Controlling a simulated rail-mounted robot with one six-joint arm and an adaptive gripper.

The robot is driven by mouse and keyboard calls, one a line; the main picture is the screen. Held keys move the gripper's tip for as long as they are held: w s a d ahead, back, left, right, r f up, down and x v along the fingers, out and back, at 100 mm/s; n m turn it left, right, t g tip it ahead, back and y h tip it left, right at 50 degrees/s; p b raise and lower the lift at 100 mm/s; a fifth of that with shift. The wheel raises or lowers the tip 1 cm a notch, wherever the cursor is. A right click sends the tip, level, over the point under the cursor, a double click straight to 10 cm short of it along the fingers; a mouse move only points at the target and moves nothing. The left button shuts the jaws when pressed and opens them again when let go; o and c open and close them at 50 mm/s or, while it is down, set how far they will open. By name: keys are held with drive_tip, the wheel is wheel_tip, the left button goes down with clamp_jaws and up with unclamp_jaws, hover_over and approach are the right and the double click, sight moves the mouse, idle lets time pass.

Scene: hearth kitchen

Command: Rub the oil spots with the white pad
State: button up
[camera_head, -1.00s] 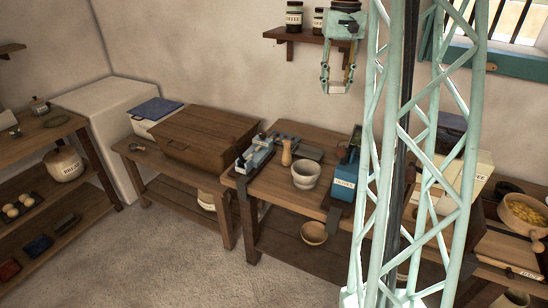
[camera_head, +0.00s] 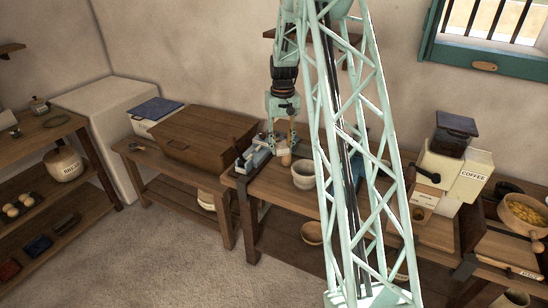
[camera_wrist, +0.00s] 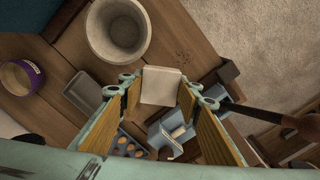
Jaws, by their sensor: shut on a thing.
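My gripper (camera_head: 281,146) is over the middle bench, behind the stone mortar's left side. In the wrist view, my gripper (camera_wrist: 160,92) has its wood-faced fingers on either side of the white pad (camera_wrist: 160,86), a cream square block, and is shut on it. I cannot make out the pad in the head view. Faint dark specks (camera_wrist: 183,55) show on the bench boards beside the mortar in the wrist view; they may be the oil spots. The pad's contact with the bench cannot be told.
The stone mortar (camera_head: 304,174) stands close by on the bench (camera_head: 268,194); it also shows in the wrist view (camera_wrist: 92,28). A blue clamp-like device (camera_head: 254,158) is left of my gripper. A grey tray (camera_wrist: 86,92) lies near. A coffee grinder (camera_head: 462,175) stands right.

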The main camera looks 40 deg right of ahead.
drive_tip(key=a+f, duration=0.1)
drive_tip(key=w+a+f, duration=0.1)
drive_tip(key=f, duration=0.2)
drive_tip(key=shift+w+a+f, duration=0.3)
drive_tip(key=shift+a+f, duration=0.1)
drive_tip(key=shift+f, duration=0.15)
